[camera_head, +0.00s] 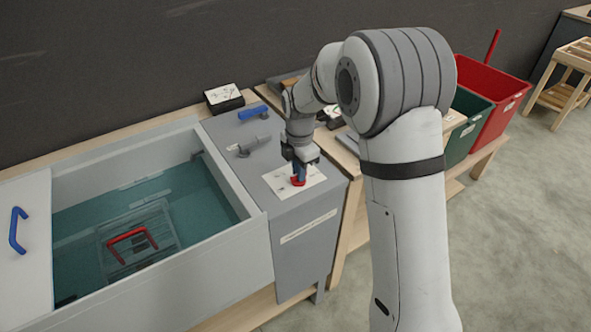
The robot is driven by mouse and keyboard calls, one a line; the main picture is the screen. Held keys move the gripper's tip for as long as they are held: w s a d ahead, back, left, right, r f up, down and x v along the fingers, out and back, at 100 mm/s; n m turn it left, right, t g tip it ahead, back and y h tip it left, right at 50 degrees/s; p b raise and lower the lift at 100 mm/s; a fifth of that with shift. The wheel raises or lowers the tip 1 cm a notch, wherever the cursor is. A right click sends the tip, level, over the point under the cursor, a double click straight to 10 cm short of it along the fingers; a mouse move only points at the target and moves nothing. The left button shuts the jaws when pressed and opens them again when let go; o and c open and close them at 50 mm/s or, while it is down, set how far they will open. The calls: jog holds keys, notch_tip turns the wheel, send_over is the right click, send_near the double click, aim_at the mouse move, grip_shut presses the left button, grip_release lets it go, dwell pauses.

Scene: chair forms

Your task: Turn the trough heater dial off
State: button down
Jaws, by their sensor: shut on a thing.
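The trough (255,262) is a grey tank of teal water on the left. A grey control box (305,262) adjoins its right side. On the box top, a white plate (313,182) surrounds the heater dial (298,182), which shows red at its base. My gripper (299,172) points down over the dial and is shut on it. The fingers hide most of the dial, so I cannot tell its setting.
A blue handle (253,111) and a grey lever (253,146) sit behind the dial on the box. A wire basket with a red handle (132,243) is in the water. Green (466,128) and red (492,95) bins stand right of my arm. Open floor lies at right.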

jog(key=shift+s+a+f, duration=0.1)
jog(key=shift+s+a, duration=0.05)
jog(key=shift+s, duration=0.05)
jog(key=c, duration=1.7)
grip_release()
jog(key=shift+o, duration=1.1)
jog(key=shift+r, duration=3.95)
